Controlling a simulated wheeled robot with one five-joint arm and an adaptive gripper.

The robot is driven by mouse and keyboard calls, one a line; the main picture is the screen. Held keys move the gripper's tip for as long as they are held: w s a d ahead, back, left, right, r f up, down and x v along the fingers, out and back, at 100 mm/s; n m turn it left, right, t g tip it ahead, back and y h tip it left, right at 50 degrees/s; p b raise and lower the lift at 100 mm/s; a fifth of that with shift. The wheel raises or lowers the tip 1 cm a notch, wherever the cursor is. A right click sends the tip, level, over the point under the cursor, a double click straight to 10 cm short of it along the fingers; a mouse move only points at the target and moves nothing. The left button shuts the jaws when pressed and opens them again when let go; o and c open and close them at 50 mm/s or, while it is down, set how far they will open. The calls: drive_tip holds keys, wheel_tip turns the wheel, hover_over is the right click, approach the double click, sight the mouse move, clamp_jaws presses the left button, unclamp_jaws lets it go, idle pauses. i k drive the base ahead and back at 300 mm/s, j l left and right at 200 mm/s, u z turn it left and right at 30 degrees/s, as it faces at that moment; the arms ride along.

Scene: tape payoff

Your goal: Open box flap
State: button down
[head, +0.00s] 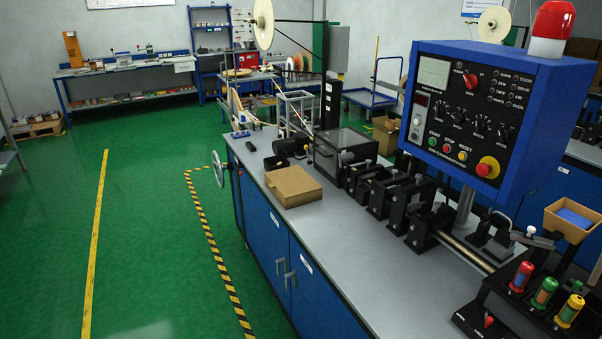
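A small brown cardboard box (293,188) sits on the grey top of the blue workbench (347,262), near its left edge. Its top looks flat and closed. A separate flap edge is too small to make out. My gripper and arm do not show in the head view.
Black clamp-like machine parts (380,192) stand right of the box. A blue control panel (480,118) rises at the right above coloured cylinders (543,292). A handwheel (217,169) juts from the bench's left side. Green floor (150,235) left of the bench is clear.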

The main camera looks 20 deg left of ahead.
sight(291, 182)
drive_tip(key=j+u, duration=0.1)
drive_tip(key=u, duration=1.1)
drive_tip(key=i+j+u, duration=0.3)
drive_tip(key=i+u, duration=0.3)
drive_tip(key=i, duration=0.15)
drive_tip(key=i+j, duration=0.15)
drive_tip(key=i, duration=0.7)
drive_tip(key=i+j+u, duration=0.15)
drive_tip(key=i, duration=0.75)
drive_tip(key=i+z, duration=0.4)
drive_tip(key=i+j+z, duration=0.55)
drive_tip(key=i+z, duration=0.2)
drive_tip(key=i+j+z, duration=0.55)
drive_tip(key=j+z, duration=0.1)
drive_tip(key=j, duration=0.25)
drive_tip(key=i+j+z, duration=0.15)
drive_tip(key=j, duration=0.15)
